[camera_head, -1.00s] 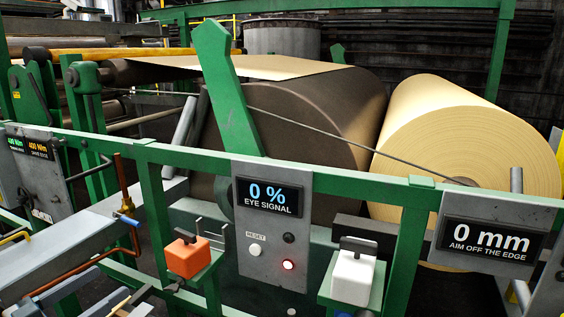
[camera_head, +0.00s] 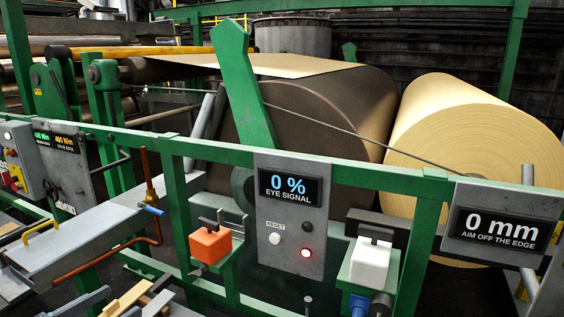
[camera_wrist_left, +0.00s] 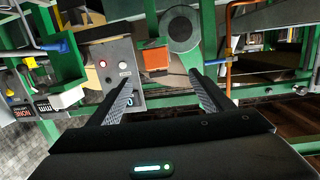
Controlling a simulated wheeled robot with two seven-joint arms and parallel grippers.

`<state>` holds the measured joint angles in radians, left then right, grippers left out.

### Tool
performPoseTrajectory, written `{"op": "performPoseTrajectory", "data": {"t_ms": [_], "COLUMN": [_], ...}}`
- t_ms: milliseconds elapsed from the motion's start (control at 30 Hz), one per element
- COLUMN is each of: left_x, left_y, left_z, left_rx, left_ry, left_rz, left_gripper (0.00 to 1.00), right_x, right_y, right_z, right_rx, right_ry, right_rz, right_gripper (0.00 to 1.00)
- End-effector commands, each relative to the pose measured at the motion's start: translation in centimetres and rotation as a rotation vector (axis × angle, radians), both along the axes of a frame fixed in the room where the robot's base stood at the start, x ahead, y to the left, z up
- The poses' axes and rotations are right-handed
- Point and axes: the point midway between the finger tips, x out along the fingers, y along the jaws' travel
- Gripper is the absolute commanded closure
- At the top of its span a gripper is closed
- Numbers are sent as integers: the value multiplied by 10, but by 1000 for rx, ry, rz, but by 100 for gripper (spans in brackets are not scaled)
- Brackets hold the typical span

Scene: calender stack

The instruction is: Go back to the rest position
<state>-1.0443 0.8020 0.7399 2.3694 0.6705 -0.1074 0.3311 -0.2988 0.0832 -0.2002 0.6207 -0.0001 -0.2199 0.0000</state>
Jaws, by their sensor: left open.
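My left gripper (camera_wrist_left: 163,78) shows in the left wrist view, with its two dark ribbed fingers apart and nothing between them. Ahead of the fingertips is an orange block (camera_wrist_left: 156,60); the gap between them is hard to judge. In the head view, this orange block (camera_head: 210,244) sits on a green bracket with a dark clip-like part on top. I cannot make out the left gripper clearly in the head view. My right gripper is in neither view.
A green rail (camera_head: 345,175) crosses in front of the large rolls (camera_head: 470,130). The grey panel (camera_head: 289,240) reads 0 % and has a lit red button. A white block (camera_head: 370,262) stands right of it. A grey beam (camera_head: 85,243) and copper pipe lie left.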

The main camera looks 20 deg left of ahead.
Motion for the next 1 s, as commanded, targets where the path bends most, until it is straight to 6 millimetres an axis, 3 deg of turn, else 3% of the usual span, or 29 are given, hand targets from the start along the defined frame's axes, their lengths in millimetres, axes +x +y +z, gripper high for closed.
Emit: {"op": "performPoseTrajectory", "data": {"t_ms": [267,467,600,700,800,1000], "left_x": [-20,-48,-75,-92,-107,-124], "left_y": [-7,-34,-76,-113,-148,-198], "left_z": [-72,-157,-221,-257,-279,-299], "left_rx": [39,78,106,124,140,164], "left_ry": [169,385,582,715,822,958], "left_rz": [75,136,155,149,131,91], "left_gripper": [27,27,27,27,27,27], "right_x": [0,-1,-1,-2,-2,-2], "right_y": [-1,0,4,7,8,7], "right_z": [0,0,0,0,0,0], "right_rx": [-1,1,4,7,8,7], "right_ry": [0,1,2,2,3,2], "right_rz": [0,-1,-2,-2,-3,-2], "right_gripper": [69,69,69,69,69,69]}}
